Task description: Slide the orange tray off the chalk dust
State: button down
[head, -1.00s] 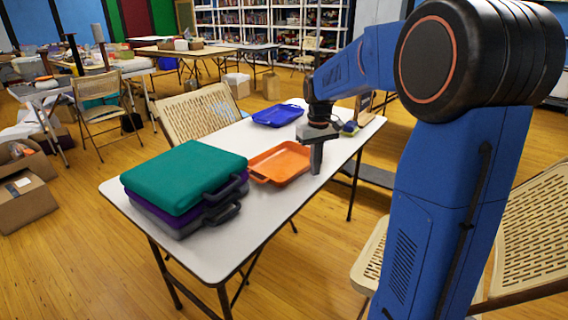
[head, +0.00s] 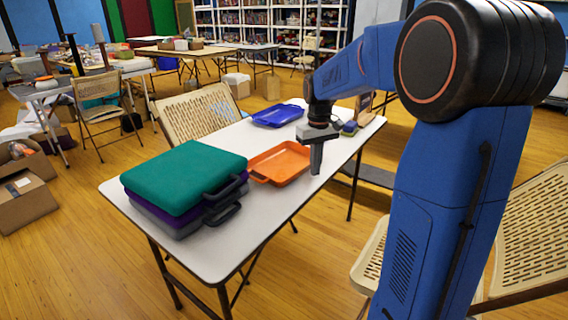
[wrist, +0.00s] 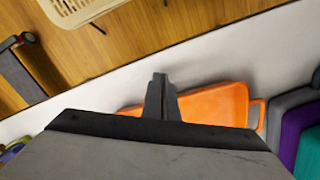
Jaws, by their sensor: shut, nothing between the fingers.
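The orange tray (head: 280,163) lies flat on the white table (head: 222,245), between the stacked cases and my gripper. My gripper (head: 316,170) is shut and empty, pointing down at the tray's right side, close to its edge. In the wrist view the shut fingers (wrist: 160,82) stand in front of the tray (wrist: 222,103) and hide part of it. I cannot tell whether the fingers touch the tray. No chalk dust can be made out in either view.
Stacked teal, purple and grey cases (head: 185,180) stand at the table's near left. A blue tray (head: 277,116) lies behind the orange one. Small items (head: 349,128) sit near the far right corner. A beige folding chair (head: 197,112) stands behind the table.

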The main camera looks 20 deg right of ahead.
jog(key=shift+w+a, duration=2.5)
jog(key=shift+w, duration=1.3)
jog(key=shift+w+a, duration=2.5)
jog(key=shift+w, duration=1.25)
jog(key=shift+w+a, duration=2.5)
jog(key=shift+w, duration=1.3)
notch_tip(320, 180, up, 8)
jog(key=s+d, duration=0.1)
jog(key=shift+s, duration=0.4)
